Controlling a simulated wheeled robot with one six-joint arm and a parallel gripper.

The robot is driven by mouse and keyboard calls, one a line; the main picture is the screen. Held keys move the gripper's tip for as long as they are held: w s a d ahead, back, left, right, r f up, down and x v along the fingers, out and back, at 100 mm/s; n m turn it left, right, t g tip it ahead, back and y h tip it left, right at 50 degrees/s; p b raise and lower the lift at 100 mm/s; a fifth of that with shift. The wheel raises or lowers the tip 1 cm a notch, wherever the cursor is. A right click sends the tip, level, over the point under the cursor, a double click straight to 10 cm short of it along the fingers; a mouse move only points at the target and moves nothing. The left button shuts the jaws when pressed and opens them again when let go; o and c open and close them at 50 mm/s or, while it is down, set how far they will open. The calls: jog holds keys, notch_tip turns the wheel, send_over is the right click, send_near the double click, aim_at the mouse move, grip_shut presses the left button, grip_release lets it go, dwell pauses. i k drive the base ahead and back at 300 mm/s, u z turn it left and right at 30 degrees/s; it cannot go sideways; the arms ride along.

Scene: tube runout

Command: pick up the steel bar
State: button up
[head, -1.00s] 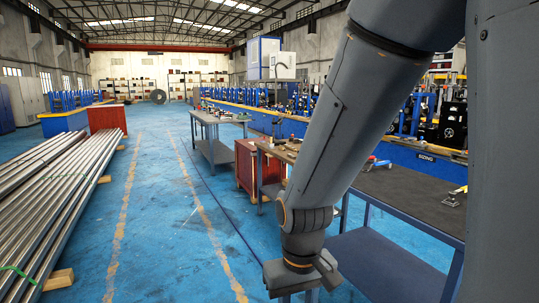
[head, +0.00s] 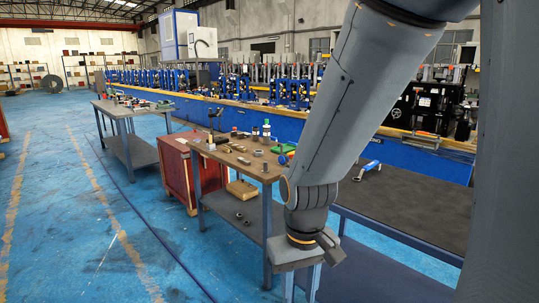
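No steel bar can be told for certain. Several small metal pieces lie on the brown-topped workbench (head: 228,165) in the middle of the head view, among them a small grey piece (head: 244,161), too small to identify. My gripper (head: 302,284) hangs down at the lower middle, in front of and to the right of that bench. Its two pale fingers stand apart with nothing visible between them. The fingertips are near the bottom edge of the picture. My arm hides part of the benches behind it.
A dark-topped bench (head: 415,205) with a blue-handled tool (head: 367,169) stands to the right. A red cabinet (head: 178,172) and another grey bench (head: 128,108) stand farther back. A long blue machine line (head: 415,160) runs behind. Blue floor at left is open.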

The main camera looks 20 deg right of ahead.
aim_at(247, 163)
jog(key=u, duration=0.25)
jog(key=i, duration=1.05)
jog(key=u, duration=0.7)
jog(key=i, duration=1.5)
jog(key=z, duration=1)
jog(key=i, duration=1.1)
jog(key=z, duration=0.95)
